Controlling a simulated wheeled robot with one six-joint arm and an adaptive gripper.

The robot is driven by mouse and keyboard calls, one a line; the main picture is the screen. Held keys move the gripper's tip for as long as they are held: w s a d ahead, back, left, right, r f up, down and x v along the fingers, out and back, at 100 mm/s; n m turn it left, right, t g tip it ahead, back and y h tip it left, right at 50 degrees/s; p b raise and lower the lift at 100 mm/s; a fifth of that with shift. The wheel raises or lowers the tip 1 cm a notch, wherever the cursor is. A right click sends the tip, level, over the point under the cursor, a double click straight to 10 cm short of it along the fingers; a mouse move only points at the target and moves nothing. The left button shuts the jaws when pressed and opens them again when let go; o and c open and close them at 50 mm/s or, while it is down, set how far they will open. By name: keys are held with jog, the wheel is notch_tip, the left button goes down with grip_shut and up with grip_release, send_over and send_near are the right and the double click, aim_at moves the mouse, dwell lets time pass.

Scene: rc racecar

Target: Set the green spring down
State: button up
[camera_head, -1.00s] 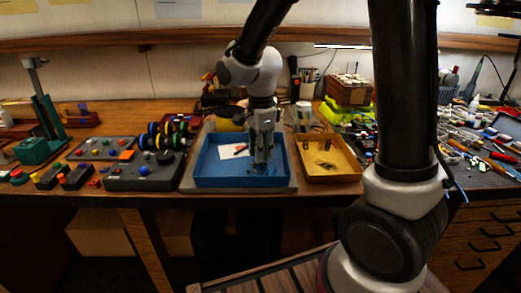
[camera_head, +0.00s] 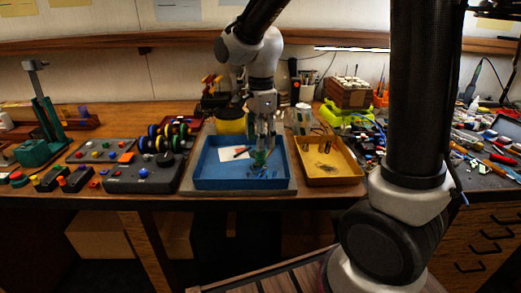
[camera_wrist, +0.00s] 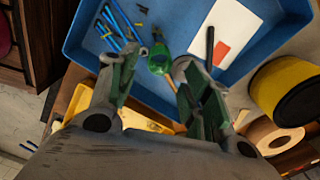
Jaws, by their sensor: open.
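The green spring (camera_head: 260,158) is in the blue tray (camera_head: 240,184), below my gripper (camera_head: 264,148). In the wrist view, the green spring (camera_wrist: 159,58) shows between and just beyond the two fingertips of my gripper (camera_wrist: 157,63), with a gap to each. My gripper is open and empty, pointing down above the tray. The wrist view also shows the wall of the blue tray (camera_wrist: 150,98) close below the fingers. Whether the spring lies flat is hard to tell.
The blue tray also holds blue rods (camera_wrist: 117,22), a white card with a red patch (camera_wrist: 226,30) and a dark pen (camera_wrist: 209,47). A yellow tray (camera_head: 334,178) stands to the right. A control box (camera_head: 143,175) stands left, and a yellow-and-black container (camera_head: 231,124) behind.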

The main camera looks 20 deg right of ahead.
notch_tip(320, 180, up, 7)
jog(key=s+d+r+n+t, duration=0.1)
jog(key=s+d+n+t, duration=0.1)
jog(key=s+d+n, duration=0.5)
jog(key=s+d+r+n+t, duration=0.2)
jog(key=s+d+n, duration=0.5)
jog(key=s+n, duration=0.3)
jog(key=shift+s+d, duration=0.35)
jog(key=shift+s, duration=0.7)
jog(key=shift+r, duration=0.1)
